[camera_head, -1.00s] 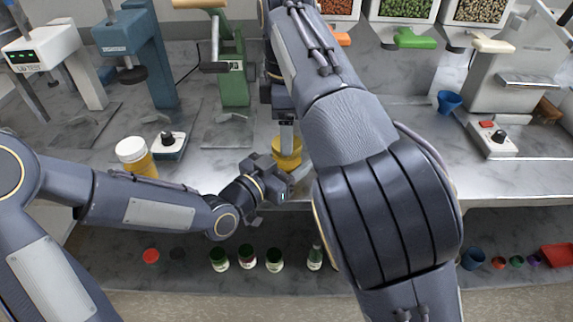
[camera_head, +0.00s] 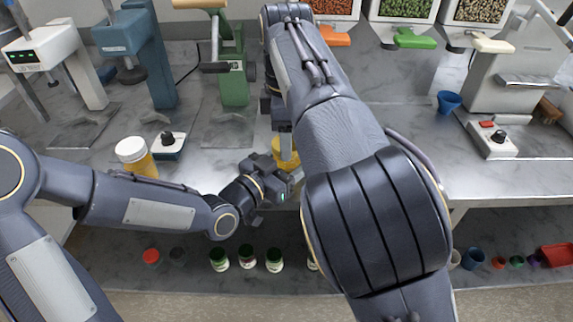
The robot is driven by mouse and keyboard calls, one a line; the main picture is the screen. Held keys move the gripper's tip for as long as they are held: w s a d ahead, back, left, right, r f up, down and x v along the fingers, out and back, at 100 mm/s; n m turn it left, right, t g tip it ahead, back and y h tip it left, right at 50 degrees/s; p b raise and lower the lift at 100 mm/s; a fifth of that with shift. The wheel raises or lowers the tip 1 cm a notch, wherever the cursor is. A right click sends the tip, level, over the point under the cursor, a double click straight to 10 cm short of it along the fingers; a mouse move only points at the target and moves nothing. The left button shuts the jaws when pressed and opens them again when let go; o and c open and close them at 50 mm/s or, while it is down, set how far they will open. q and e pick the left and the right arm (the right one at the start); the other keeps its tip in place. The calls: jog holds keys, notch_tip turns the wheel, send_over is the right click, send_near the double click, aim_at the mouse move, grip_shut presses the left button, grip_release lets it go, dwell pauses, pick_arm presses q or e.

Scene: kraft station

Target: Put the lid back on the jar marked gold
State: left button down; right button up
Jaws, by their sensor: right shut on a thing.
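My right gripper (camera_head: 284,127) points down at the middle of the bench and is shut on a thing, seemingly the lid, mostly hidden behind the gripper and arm. A round yellow thing (camera_head: 284,152) shows directly below the fingers. Whether it is the lid, the jar marked gold or both is not clear, and no marking is readable. My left gripper (camera_head: 285,183) reaches in from the left, close beside the yellow thing at the bench's front edge. Its fingers are too small and covered to tell open from shut. Another yellow jar with a white lid (camera_head: 131,150) stands upright at the left.
A small device with a black knob (camera_head: 168,144) stands right of the white-lidded jar. A green press (camera_head: 233,80) stands behind. A blue cup (camera_head: 448,101) and a switch box (camera_head: 491,140) are at right. Green-topped bottles (camera_head: 247,261) stand on the lower shelf.

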jog(key=m, duration=0.3)
jog(key=o, duration=1)
jog(key=shift+o, duration=0.3)
jog(key=shift+a, duration=0.1)
jog(key=shift+s, duration=0.1)
jog(key=shift+r, duration=0.15)
jog(key=shift+r, duration=2.15)
jog(key=shift+c, duration=0.4)
